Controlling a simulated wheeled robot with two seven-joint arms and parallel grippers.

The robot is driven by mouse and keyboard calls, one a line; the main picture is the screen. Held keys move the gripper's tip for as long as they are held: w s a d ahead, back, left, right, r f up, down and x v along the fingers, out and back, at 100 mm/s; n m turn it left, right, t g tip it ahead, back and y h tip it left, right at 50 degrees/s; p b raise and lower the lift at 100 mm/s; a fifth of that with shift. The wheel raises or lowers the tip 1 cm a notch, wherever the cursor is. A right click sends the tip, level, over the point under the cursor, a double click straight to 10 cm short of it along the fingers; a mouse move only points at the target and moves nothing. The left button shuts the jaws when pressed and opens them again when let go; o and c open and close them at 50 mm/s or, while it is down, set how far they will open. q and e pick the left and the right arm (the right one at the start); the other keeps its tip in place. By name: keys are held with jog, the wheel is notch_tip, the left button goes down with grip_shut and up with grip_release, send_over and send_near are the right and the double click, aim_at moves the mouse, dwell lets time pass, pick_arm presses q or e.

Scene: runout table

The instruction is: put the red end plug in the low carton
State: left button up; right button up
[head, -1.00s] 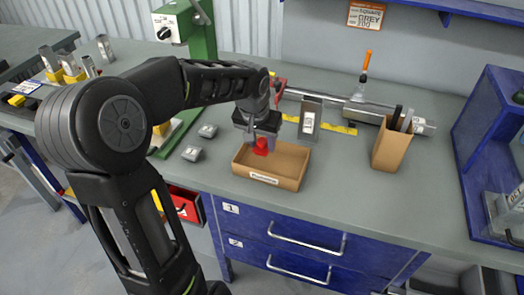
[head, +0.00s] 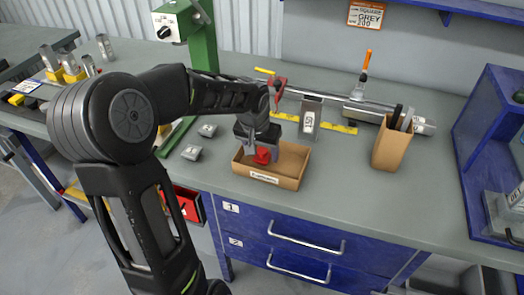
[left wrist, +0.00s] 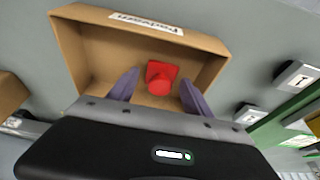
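The low carton (head: 296,167) is an open brown box with a white label on its front, near the table's front edge. The red end plug (head: 263,155) is inside it, towards the left; it also shows against the carton's floor in the left wrist view (left wrist: 160,77). My left gripper (head: 262,150) reaches down into the carton. In the left wrist view its two purple-grey fingers (left wrist: 158,92) stand apart on either side of the plug, with a visible gap to each. My right gripper is not in view.
Two small grey metal pieces (head: 192,152) lie left of the carton. A grey labelled bracket (head: 309,119) stands behind it. A taller brown box (head: 391,147) with tools stands to the right. A green stand (head: 204,45) rises at the back left.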

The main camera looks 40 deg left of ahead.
pick_arm(q)
jog(key=shift+r, duration=0.35)
jog(key=v, duration=1.1)
jog(key=shift+r, duration=0.3)
jog(key=shift+s+d, duration=0.1)
